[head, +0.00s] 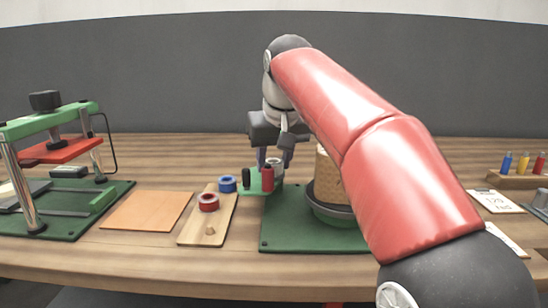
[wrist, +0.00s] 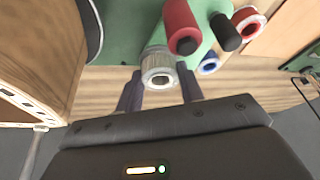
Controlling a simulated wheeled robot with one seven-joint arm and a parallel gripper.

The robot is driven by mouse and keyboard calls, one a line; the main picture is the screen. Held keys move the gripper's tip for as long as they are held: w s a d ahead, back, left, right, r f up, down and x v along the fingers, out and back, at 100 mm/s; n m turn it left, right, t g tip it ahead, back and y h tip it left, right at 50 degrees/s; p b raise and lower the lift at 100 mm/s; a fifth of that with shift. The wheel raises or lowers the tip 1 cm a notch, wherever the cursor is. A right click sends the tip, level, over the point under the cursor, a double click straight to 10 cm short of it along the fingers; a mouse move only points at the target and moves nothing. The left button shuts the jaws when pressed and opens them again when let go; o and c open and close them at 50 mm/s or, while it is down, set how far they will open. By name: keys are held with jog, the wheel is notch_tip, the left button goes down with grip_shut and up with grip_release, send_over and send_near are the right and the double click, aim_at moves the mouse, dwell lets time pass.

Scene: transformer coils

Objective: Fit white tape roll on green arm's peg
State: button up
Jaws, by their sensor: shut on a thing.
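The white tape roll (wrist: 158,70) sits between the fingertips of my gripper (wrist: 159,83) in the wrist view. It shows small and partly hidden in the head view (head: 277,162). My gripper is shut on it. The green arm (wrist: 150,12) lies just beyond the roll; in the head view the arm (head: 257,188) is beside and below my fingers. The arm carries a red cylinder (head: 267,178) and a black post (head: 246,178). I cannot tell whether the roll is around the peg or just above it, as the roll covers that spot.
A wooden board (head: 190,238) with a red roll (head: 208,202) and a blue roll (head: 227,184) lies left of the green base (head: 290,238). A tan coil (head: 326,180) stands close on the right. A green-topped press (head: 48,122) stands far left.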

jog(key=o, duration=1.4)
jog(key=shift+r+p, duration=1.1)
jog(key=shift+r, duration=1.4)
